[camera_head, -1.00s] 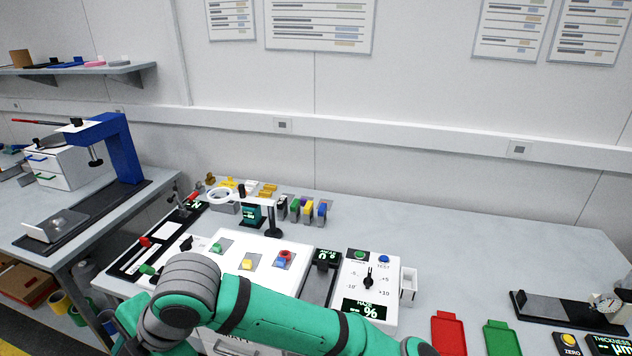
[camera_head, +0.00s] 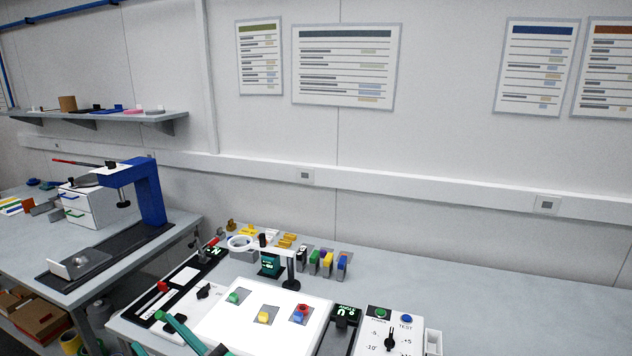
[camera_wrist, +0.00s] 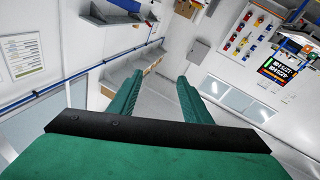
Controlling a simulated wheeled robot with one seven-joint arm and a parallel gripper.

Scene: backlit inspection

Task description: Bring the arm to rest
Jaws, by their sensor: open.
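My gripper (camera_wrist: 160,97) shows in the wrist view with its two green fingers apart and nothing between them. Past the fingers are the room's walls, a blue rail and windows, and no bench is close to the fingertips.
The bench holds a bright light panel (camera_head: 240,325) with a green, a yellow and a red-blue piece on it. A control box (camera_head: 392,340) stands to its right. A blue press (camera_head: 150,195) stands on the left bench. The back right bench is clear.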

